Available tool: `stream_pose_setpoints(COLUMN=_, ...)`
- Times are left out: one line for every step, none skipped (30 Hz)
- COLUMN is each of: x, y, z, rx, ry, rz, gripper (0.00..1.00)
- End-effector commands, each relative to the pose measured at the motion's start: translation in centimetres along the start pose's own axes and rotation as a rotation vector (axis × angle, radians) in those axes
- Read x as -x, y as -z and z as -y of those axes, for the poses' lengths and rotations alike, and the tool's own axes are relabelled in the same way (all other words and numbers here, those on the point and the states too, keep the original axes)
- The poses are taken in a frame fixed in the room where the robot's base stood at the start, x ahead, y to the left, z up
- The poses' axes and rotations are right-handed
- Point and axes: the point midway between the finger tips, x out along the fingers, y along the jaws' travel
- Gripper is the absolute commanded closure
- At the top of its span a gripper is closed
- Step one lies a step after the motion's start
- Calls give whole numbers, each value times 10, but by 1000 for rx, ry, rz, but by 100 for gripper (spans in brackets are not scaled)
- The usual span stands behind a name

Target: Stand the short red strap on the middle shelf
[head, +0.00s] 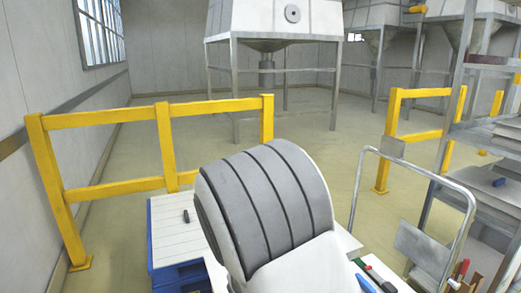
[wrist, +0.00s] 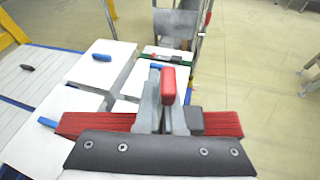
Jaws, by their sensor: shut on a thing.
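In the wrist view a short red strap piece (wrist: 168,86) stands upright between the fingers of my gripper (wrist: 163,105). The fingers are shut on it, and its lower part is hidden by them. The head view does not show my gripper; a large grey-and-white part of my arm blocks the middle. A grey metal rack with shelves (head: 484,133) stands at the right edge of the head view, partly cut off. A small blue item (head: 499,182) lies on one of its lower visible boards. I cannot tell which board is the middle shelf.
White-topped boxes (wrist: 100,62) with blue items (wrist: 102,57) stand near my gripper. A white slatted top (head: 172,225) on a blue base holds a dark item (head: 186,215). A metal cart handle (head: 412,168) stands before the rack. Yellow railings (head: 110,113) bound open floor.

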Motion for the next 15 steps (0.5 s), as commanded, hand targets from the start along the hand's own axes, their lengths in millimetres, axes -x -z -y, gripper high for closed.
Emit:
stream_pose_setpoints(x=5, y=-13, z=-2, rx=1, ry=2, rz=2, gripper=100)
stream_pose_setpoints(x=5, y=-16, z=-2, rx=2, ry=2, rz=2, gripper=100)
stream_pose_setpoints(x=6, y=-18, z=-3, rx=2, ry=3, rz=3, gripper=100)
stream_pose_setpoints(x=7, y=-21, z=-3, rx=1, ry=3, rz=3, gripper=100)
stream_pose_setpoints(x=8, y=-23, z=-4, rx=1, ry=3, rz=3, gripper=100)
stream_pose_setpoints(x=9, y=-26, z=-4, rx=1, ry=4, rz=4, gripper=100)
stream_pose_setpoints(x=10, y=-28, z=-4, rx=2, ry=4, rz=4, gripper=100)
stream_pose_setpoints(x=11, y=-31, z=-4, rx=1, ry=4, rz=4, gripper=100)
stream_pose_setpoints(x=12, y=-34, z=-5, rx=1, ry=3, rz=4, gripper=100)
stream_pose_setpoints(x=13, y=-36, z=-5, rx=2, ry=3, rz=4, gripper=100)
stream_pose_setpoints(x=14, y=-38, z=-6, rx=2, ry=4, rz=4, gripper=100)
stream_pose_setpoints(x=15, y=-41, z=-6, rx=2, ry=4, rz=4, gripper=100)
stream_pose_setpoints(x=16, y=-43, z=-6, rx=1, ry=4, rz=4, gripper=100)
stream_pose_setpoints(x=17, y=-45, z=-6, rx=1, ry=4, rz=4, gripper=100)
stream_pose_setpoints(x=18, y=-48, z=-6, rx=2, ry=4, rz=3, gripper=100)
